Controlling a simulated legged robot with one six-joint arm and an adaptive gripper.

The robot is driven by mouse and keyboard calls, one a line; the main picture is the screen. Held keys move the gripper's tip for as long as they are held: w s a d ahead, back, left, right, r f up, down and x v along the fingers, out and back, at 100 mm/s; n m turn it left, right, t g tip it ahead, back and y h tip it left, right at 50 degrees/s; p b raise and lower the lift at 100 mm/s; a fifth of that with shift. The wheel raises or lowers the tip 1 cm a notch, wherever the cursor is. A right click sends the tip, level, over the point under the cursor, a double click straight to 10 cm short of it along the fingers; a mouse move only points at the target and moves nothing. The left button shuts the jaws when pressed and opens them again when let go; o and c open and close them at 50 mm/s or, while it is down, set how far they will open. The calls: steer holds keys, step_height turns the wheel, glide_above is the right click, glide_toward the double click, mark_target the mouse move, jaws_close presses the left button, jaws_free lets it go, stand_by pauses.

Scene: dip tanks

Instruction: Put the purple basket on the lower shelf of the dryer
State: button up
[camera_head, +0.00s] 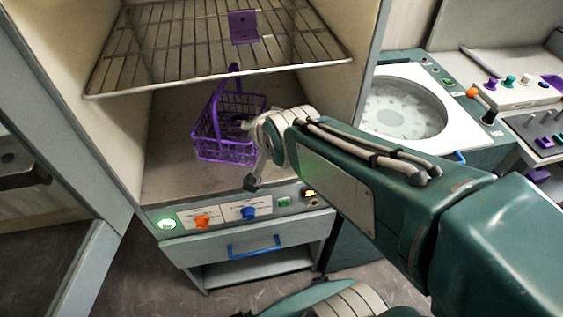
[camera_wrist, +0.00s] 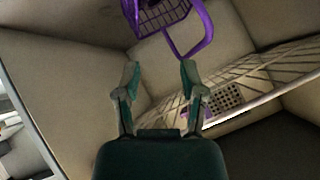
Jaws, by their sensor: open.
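The purple basket (camera_head: 224,152) stands upright on the solid floor, the lower shelf (camera_head: 172,185), of the dryer (camera_head: 125,150). Its handle rises toward the wire rack above. My gripper (camera_head: 252,156) is inside the dryer at the basket's right side, and the wrist hides part of that side. In the wrist view my gripper (camera_wrist: 160,70) is open with nothing between its fingertips. The basket (camera_wrist: 163,17) shows there beyond the fingers, cut off by the top edge. Its handle curves near the right finger; I cannot tell whether they touch.
The wire rack (camera_head: 165,50) spans the dryer above the basket, with a small purple piece (camera_head: 243,27) on it. The control panel (camera_head: 235,212) runs along the front below. A round tank (camera_head: 402,108) stands to the right. The floor left of the basket is clear.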

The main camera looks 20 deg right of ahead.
steer(key=s+n+g, duration=0.4)
steer(key=s+n, duration=0.2)
steer(key=s, duration=0.7)
steer(key=shift+s+d+n+g, duration=0.15)
steer(key=shift+s+n+g, duration=0.25)
